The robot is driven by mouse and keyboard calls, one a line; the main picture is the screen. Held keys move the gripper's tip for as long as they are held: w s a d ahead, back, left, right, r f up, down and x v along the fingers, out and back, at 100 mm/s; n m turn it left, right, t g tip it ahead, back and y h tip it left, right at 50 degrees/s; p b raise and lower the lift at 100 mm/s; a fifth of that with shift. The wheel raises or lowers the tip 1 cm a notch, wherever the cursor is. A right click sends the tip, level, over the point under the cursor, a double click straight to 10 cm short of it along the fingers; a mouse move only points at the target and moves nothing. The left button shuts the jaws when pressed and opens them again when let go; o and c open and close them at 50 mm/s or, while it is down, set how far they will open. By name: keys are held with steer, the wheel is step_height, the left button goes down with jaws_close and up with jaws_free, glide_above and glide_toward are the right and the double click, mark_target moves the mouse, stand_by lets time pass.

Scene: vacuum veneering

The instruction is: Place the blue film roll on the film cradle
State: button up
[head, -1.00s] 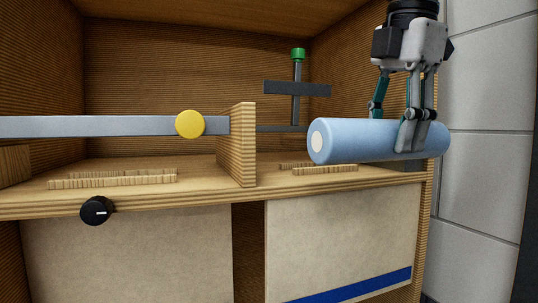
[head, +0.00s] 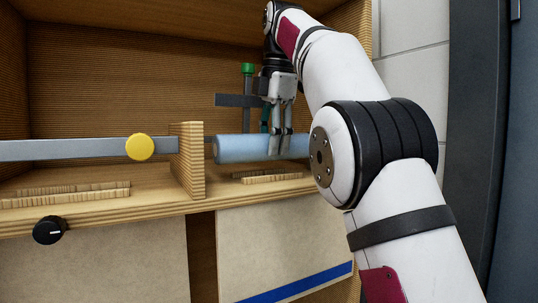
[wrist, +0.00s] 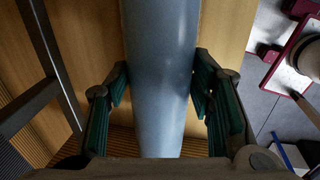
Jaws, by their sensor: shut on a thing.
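The blue film roll (head: 240,149) lies level, lengthwise left to right, in the right compartment of the wooden cabinet. My gripper (head: 280,147) is shut on it from above; in the wrist view the roll (wrist: 160,70) runs between the two green-padded fingers. Low notched wooden strips (head: 272,176), which look like the film cradle, are on the shelf below the roll. The roll appears slightly above them; I cannot tell whether it touches. Its right end is hidden behind my arm.
A wooden divider (head: 188,160) stands close to the roll's left end. A dark bar clamp with a green knob (head: 248,69) is behind the roll. The left compartment has a grey bar with a yellow knob (head: 140,147) and more notched strips (head: 65,192).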

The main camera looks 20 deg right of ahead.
steer(key=shift+w+a, duration=0.1)
steer(key=shift+w, duration=0.15)
steer(key=shift+f, duration=0.1)
steer(key=shift+w+a+f+b, duration=0.15)
steer(key=shift+f+b, duration=0.35)
steer(key=shift+b, duration=0.35)
steer(key=shift+f+b, duration=0.25)
steer(key=shift+b, duration=0.05)
steer(key=shift+s+f+p, duration=0.3)
steer(key=shift+f+p, duration=0.15)
steer(key=shift+f, duration=0.2)
steer(key=shift+w+f, duration=0.15)
steer(key=shift+f, duration=0.1)
steer(key=o, duration=1.4)
steer(key=shift+f, duration=0.15)
